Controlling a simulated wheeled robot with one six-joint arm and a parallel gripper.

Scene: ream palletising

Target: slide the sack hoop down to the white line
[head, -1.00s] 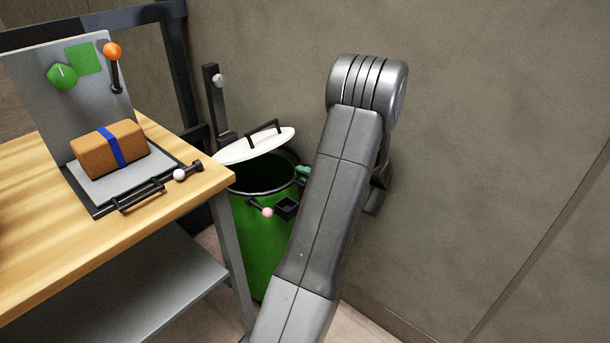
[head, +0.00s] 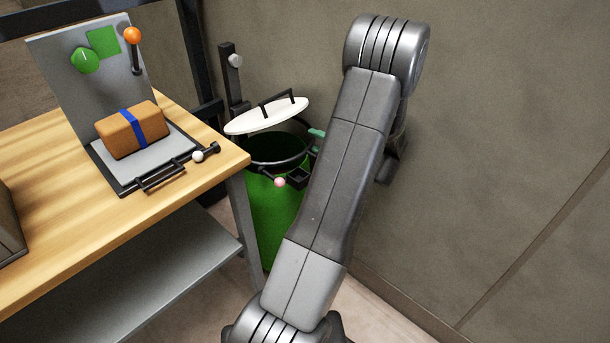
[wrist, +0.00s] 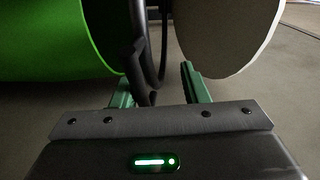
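The green sack bin (head: 272,220) stands beyond the bench's right corner. The black sack hoop (head: 262,167) circles its dark upper part, with a pink knob (head: 279,182) at the front. My gripper's green fingers show only partly in the head view, behind my arm. In the wrist view my gripper (wrist: 158,75) has its two green fingers apart. A black part of the hoop (wrist: 148,80) lies between them, closer to the left finger; I cannot tell whether it touches. The bin (wrist: 50,45) fills the upper left there. I cannot make out the white line.
A white lid (head: 250,121) with a black handle sits tilted above the bin; in the wrist view a pale disc (wrist: 228,40) is right of the gripper. The wooden bench (head: 75,215) at left holds a strapped brown ream (head: 118,136). A wall stands behind.

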